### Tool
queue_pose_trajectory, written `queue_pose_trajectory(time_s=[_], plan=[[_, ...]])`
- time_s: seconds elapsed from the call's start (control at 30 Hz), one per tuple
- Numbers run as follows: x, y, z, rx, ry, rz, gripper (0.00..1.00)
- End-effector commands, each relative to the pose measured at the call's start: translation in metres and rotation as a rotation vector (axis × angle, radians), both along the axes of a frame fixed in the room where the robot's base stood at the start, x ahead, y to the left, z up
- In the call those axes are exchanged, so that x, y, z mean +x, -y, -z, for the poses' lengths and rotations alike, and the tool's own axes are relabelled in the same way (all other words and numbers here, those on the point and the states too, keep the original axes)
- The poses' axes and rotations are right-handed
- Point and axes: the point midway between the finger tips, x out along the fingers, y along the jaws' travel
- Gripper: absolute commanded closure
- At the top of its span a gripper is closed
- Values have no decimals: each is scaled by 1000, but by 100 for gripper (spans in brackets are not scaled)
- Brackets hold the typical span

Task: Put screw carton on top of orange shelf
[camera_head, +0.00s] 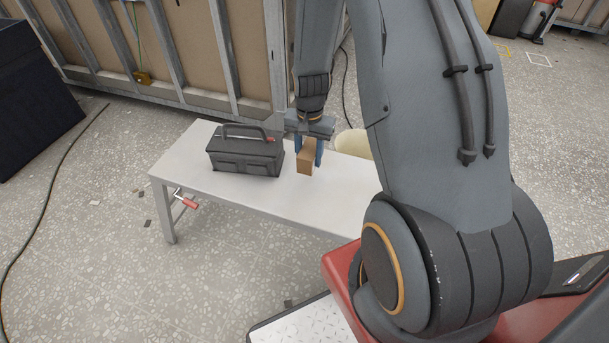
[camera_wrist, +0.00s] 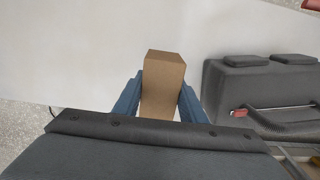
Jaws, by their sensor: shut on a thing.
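The screw carton is a small brown cardboard box (camera_head: 305,158), held upright between the blue fingers of my gripper (camera_head: 309,156) over the white table in the head view. In the wrist view the carton (camera_wrist: 163,82) stands between both fingers (camera_wrist: 160,98), which press on its sides. My gripper is shut on it. I cannot tell whether the carton's bottom touches the table. I do not make out an orange shelf in either view.
A black toolbox (camera_head: 245,152) with a handle stands on the white table (camera_head: 190,172), just left of the carton; it also shows in the wrist view (camera_wrist: 265,88). A framed wall panel (camera_head: 220,50) stands behind. A dark box (camera_head: 32,95) is at far left.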

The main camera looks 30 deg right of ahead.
Motion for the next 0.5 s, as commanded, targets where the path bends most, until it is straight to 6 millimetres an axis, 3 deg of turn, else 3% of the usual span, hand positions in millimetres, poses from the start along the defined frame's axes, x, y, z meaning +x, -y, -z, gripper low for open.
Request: queue_pose_trajectory(time_s=[0.1, 0.37, 0.5], plan=[[-1, 0, 20, 1, -2, 0, 95], [0, 0, 39, 0, -1, 0, 95], [-1, 0, 60, 1, -4, 0, 95]])
